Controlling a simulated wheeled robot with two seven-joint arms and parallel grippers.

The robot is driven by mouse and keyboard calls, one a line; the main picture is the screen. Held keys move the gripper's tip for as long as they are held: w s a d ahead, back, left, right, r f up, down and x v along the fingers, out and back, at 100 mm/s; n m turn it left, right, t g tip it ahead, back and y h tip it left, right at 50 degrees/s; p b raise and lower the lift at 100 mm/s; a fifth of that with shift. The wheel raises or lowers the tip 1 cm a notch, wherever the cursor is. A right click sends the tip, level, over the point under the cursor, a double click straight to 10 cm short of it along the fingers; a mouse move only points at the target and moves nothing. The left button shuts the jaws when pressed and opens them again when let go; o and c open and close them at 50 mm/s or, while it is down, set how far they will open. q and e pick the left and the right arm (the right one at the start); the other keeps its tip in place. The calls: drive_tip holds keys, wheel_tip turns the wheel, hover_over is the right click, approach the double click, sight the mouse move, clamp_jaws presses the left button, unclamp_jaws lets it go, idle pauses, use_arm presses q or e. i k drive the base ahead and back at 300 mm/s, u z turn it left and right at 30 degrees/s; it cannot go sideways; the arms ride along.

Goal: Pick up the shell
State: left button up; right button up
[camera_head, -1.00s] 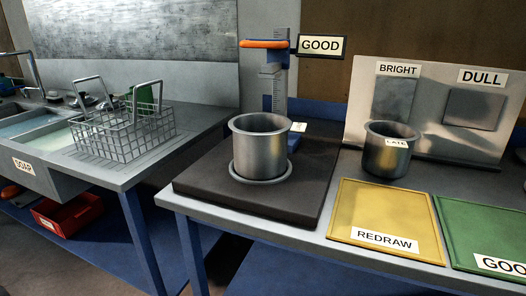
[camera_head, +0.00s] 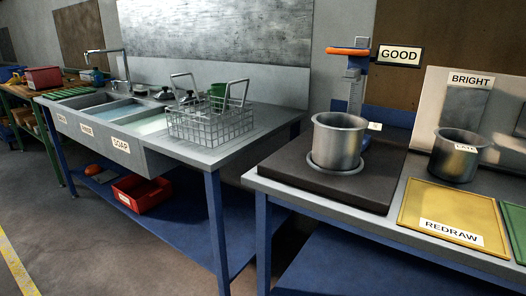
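A metal pot-shaped shell (camera_head: 339,140) stands upright on a round metal ring on the dark plate (camera_head: 300,177) at the right bench. A height gauge with an orange arm (camera_head: 348,51) and a sign reading GOOD (camera_head: 399,56) stands behind it. A second metal pot (camera_head: 456,156) with a tag reading LATE stands to the right, behind the yellow REDRAW tray (camera_head: 418,216). I cannot tell from the picture which pot the task means. Neither of my grippers shows in this view.
A wire basket (camera_head: 207,127) with two handles stands on the sink bench (camera_head: 262,124) at the left. A red bin (camera_head: 141,192) sits on the shelf below. A gap separates the two benches. Open floor (camera_head: 70,240) lies at the lower left.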

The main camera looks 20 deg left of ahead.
sight(338, 136)
drive_tip(key=u, duration=1.2)
drive_tip(key=i, duration=0.65)
drive_tip(key=z, duration=0.5)
